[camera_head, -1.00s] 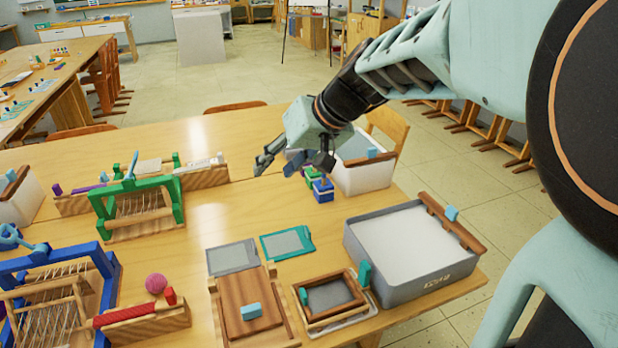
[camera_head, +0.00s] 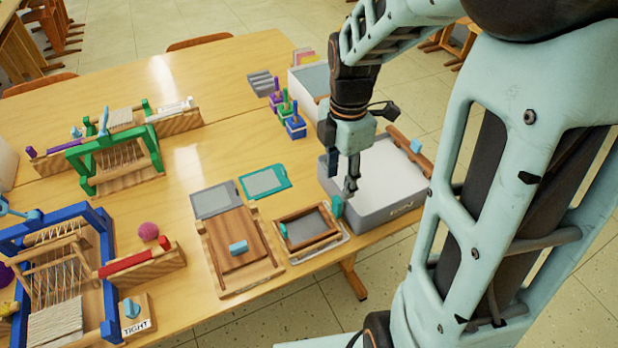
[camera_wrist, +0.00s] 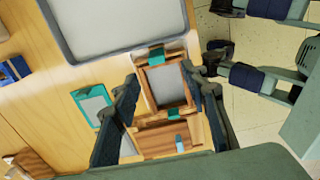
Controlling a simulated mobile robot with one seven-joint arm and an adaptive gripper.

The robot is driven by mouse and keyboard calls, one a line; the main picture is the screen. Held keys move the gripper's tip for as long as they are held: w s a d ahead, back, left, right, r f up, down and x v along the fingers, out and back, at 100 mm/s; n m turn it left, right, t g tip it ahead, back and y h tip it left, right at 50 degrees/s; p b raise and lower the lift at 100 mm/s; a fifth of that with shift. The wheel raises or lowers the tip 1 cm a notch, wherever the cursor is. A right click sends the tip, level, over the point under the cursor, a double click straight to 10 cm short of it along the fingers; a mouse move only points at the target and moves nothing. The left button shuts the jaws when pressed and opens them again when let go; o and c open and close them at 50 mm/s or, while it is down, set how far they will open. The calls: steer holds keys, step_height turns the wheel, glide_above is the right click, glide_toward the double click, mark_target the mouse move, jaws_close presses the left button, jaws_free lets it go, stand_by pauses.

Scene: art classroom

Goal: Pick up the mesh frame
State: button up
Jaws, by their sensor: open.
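The mesh frame (camera_head: 308,229) is a small wooden frame around dark grey mesh, with teal tabs at two ends. It lies on a pale tray near the table's front edge. My gripper (camera_head: 343,184) points down, open and empty, above and just beyond the frame, by the near-left side of the white-filled grey tub. In the wrist view the mesh frame (camera_wrist: 167,86) shows between my two open fingers (camera_wrist: 160,75), apart from them. A finger hides part of the tub's wall in the head view.
The grey tub (camera_head: 388,214) stands right of the frame. A wooden board with a blue handle (camera_head: 238,248) lies close on its left. A teal-edged screen (camera_head: 265,181) and a grey screen (camera_head: 214,199) lie behind. Bare table (camera_head: 215,110) extends toward the back.

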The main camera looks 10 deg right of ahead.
mark_target(336, 199)
steer(key=f, duration=0.5)
steer(key=f+b, duration=0.1)
steer(key=f, duration=0.3)
steer(key=shift+w+a+f, duration=0.15)
steer(key=shift+a+f, duration=0.05)
steer(key=shift+f, duration=0.15)
jaws_close()
